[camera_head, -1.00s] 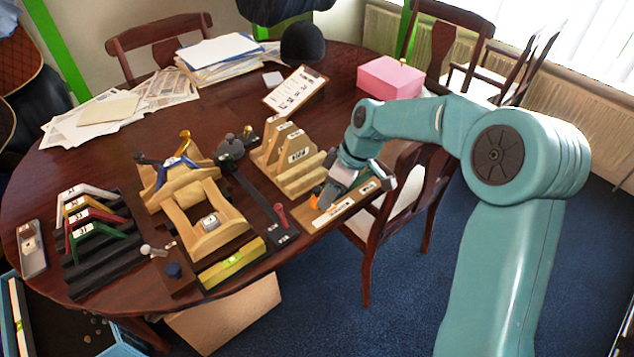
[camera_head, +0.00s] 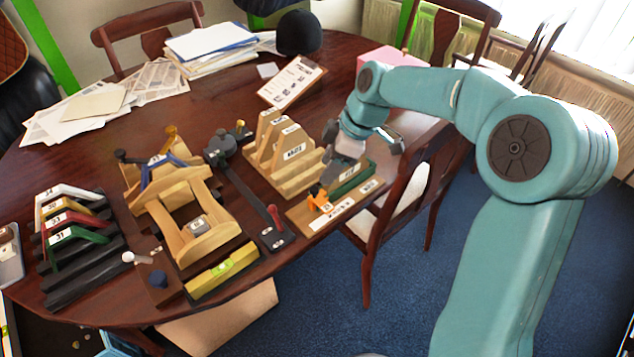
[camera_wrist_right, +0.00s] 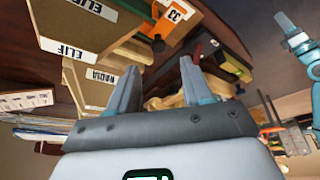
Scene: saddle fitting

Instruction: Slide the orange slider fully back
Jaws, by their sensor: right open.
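The orange slider (camera_head: 320,198) stands on a wooden board (camera_head: 300,216) near the table's right front edge, at the near-left end of a dark green block (camera_head: 349,180). My right gripper (camera_head: 338,168) is just behind and above the slider, apart from it. In the right wrist view its two fingers (camera_wrist_right: 155,90) are spread with nothing between them. An orange piece marked 33 (camera_wrist_right: 176,20) shows beyond them at the top. The slider's far side is partly hidden in the head view. My left gripper is not seen in the head view.
Wooden upright plates (camera_head: 285,150) stand close left of my right gripper. A dark bar with a red handle (camera_head: 274,217) lies further left, then a wooden saddle stand (camera_head: 205,230). A chair (camera_head: 425,185) stands just off the table's right edge.

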